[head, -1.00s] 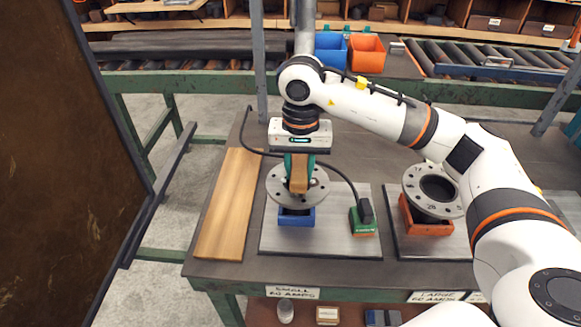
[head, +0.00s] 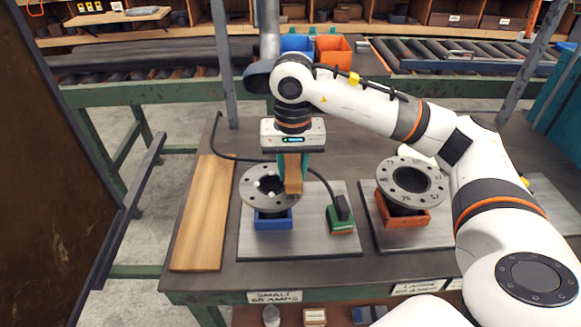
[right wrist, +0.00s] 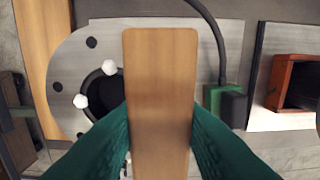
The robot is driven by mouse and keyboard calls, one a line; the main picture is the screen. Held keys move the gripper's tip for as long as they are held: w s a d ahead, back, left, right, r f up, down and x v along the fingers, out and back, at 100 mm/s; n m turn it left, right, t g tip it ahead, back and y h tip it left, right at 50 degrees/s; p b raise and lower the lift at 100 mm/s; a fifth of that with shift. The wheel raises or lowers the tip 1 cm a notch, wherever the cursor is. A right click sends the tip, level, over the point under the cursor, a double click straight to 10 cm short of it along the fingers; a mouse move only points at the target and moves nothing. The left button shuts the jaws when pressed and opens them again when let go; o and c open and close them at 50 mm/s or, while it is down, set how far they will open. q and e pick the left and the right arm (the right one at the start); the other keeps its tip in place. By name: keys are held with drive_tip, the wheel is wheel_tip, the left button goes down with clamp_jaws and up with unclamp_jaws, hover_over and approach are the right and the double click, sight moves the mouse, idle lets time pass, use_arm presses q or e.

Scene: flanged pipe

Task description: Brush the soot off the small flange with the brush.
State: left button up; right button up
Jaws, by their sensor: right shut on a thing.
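The small flange (head: 252,199) is a grey ring with bolt holes, lying on a blue block (head: 272,220) on a metal plate labelled "SMALL". My right gripper (head: 293,172) is shut on the brush (head: 293,182), which has a wooden body. The brush hangs over the right side of the flange; I cannot tell whether it touches. In the right wrist view, the green fingers grip the brush (right wrist: 160,75) beside the bore of the flange (right wrist: 62,60). White lumps show at the bore's edge. The bristles are hidden, and I cannot make out soot.
A larger flange (head: 425,175) sits on an orange block (head: 403,219) to the right. A green clamp (head: 341,218) with a black cable stands right of the small flange. A wooden board (head: 203,215) lies at left. A dark brown panel (head: 40,180) rises at far left.

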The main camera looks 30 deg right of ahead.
drive_tip(key=shift+r+p, duration=2)
drive_tip(key=shift+r, duration=1.6)
drive_tip(key=shift+f, duration=0.15)
